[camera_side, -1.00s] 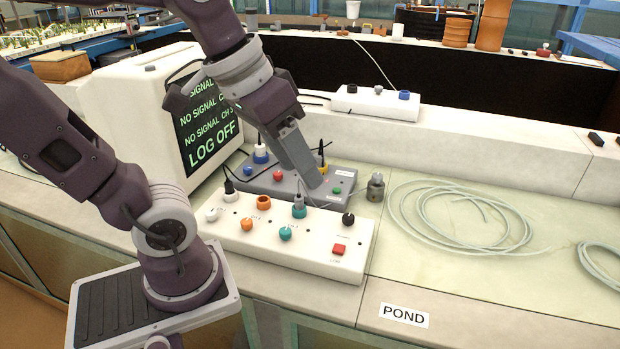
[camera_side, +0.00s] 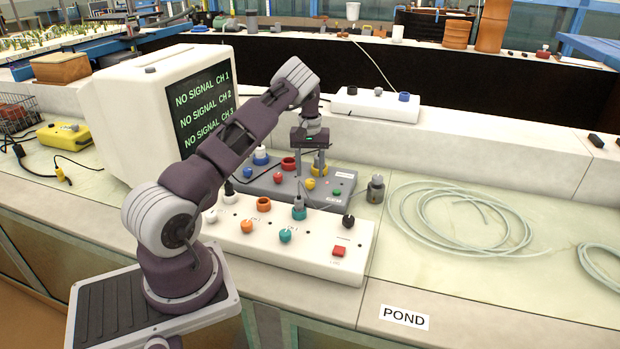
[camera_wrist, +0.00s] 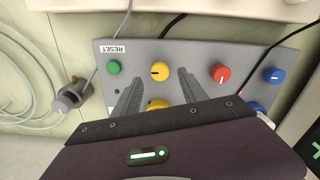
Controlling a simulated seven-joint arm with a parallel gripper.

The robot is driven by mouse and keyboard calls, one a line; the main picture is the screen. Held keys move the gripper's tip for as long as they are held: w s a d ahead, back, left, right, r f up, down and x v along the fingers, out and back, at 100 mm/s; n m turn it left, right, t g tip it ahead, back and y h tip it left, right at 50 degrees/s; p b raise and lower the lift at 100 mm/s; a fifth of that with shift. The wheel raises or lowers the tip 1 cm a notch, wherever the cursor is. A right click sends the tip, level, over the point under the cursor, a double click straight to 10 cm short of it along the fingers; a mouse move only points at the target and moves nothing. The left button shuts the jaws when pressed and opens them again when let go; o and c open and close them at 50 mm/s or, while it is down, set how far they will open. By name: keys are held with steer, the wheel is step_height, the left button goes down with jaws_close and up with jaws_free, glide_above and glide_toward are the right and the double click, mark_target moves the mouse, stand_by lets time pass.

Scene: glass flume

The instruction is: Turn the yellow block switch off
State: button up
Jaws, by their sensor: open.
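The grey switch block (camera_side: 262,187) stands behind the white panel in the side view. Its front row has a yellow knob (camera_side: 310,184) between a red knob (camera_side: 278,176) and a small green button (camera_side: 337,192). My gripper (camera_side: 311,168) points down over the block, fingers open. In the wrist view the yellow knob (camera_wrist: 159,71) shows between the two fingertips (camera_wrist: 160,78), with no visible contact. Its dark mark points left there. A yellow socket (camera_wrist: 157,104) lies nearer my palm, partly hidden by it. The fingers' height above the knob is hard to judge.
The white panel (camera_side: 310,250) with knobs and plugs stands in front. The monitor (camera_side: 115,110) is at left. A grey-capped fitting (camera_side: 376,188) is right of the block. Coiled tubing (camera_side: 470,220) lies at right.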

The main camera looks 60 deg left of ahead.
mark_target(310, 181)
step_height(310, 181, down, 4)
steer(key=shift+r, duration=0.2)
steer(key=shift+c, duration=0.4)
jaws_close()
